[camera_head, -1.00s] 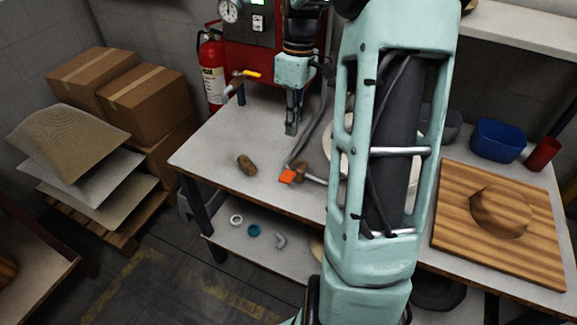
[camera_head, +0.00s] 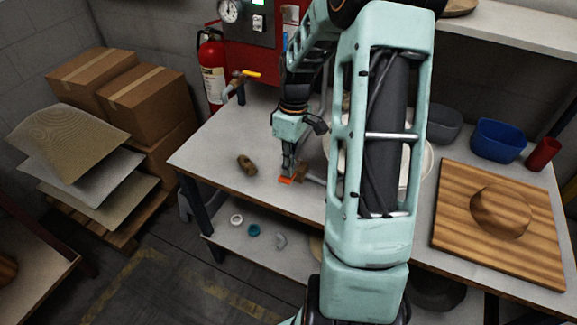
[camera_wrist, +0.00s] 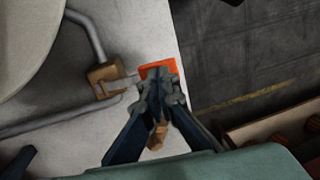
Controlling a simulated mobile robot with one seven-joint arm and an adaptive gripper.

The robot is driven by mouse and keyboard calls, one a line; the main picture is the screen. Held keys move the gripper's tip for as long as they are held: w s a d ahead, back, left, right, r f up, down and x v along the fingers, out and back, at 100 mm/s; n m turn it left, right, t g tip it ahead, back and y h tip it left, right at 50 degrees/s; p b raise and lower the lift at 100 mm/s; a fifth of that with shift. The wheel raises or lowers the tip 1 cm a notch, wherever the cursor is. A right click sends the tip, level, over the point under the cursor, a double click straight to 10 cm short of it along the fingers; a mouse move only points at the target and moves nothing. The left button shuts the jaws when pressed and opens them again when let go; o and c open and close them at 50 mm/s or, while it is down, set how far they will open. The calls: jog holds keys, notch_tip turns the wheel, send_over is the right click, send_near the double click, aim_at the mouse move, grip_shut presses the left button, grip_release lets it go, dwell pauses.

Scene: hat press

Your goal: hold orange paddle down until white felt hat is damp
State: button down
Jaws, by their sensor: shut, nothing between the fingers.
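The orange paddle (camera_head: 286,180) sits near the front edge of the table, at the end of a bent metal bar. My gripper (camera_head: 288,168) is shut and empty, with its tips right over the paddle. In the wrist view the tips of my gripper (camera_wrist: 160,88) overlap the orange paddle (camera_wrist: 157,65); whether they press on it I cannot tell. A pale round shape (camera_head: 429,160), possibly the white felt hat, is mostly hidden behind my arm. A pale curved surface (camera_wrist: 22,40) also fills the upper left of the wrist view. I cannot tell whether it is damp.
A brown object (camera_head: 246,166) lies left of the paddle. A yellow-handled valve (camera_head: 243,76) and a red panel with a gauge (camera_head: 229,11) are behind. A wooden hat block on a board (camera_head: 458,245), a blue bin (camera_head: 498,141) and a red cup (camera_head: 542,154) are at right.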

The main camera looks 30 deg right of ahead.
jog(key=b, duration=0.1)
jog(key=f+t+h+b, duration=0.1)
jog(key=b, duration=0.1)
jog(key=a+f+h+b, duration=0.1)
jog(key=b, duration=0.1)
jog(key=shift+s+f+t, duration=0.25)
jog(key=shift+s+t, duration=0.1)
jog(key=shift+t, duration=0.05)
dwell(7.1)
